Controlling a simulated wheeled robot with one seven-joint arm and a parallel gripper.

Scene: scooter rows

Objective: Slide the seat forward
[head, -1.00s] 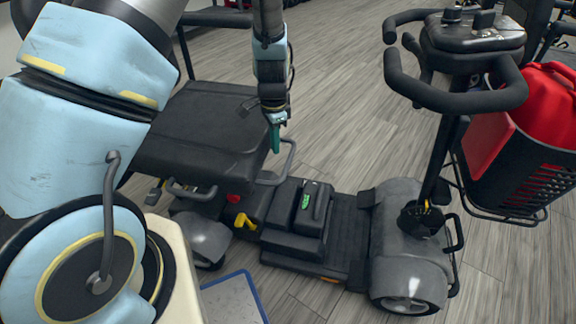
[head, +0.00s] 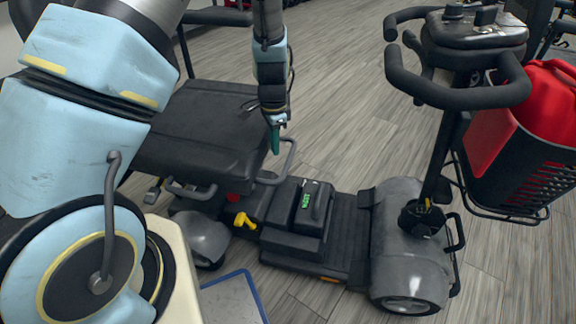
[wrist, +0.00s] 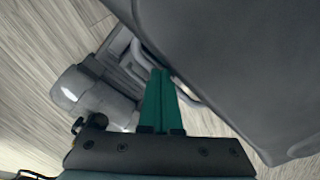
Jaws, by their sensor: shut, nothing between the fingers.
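The black scooter seat (head: 196,130) is at the centre left in the head view, partly hidden by my arm. It also shows in the wrist view (wrist: 240,60) as a large dark panel. A grey metal loop bar (head: 287,163) stands at the seat's front edge, and its bent tube shows in the wrist view (wrist: 188,95). My gripper (head: 275,150) points down beside the seat's front right edge, near the bar. Its green fingers (wrist: 158,85) are shut together and empty. Whether they touch the seat or the bar, I cannot tell.
The steering column and handlebar (head: 455,90) rise at right, beside a black basket (head: 520,165) holding a red container (head: 550,100).

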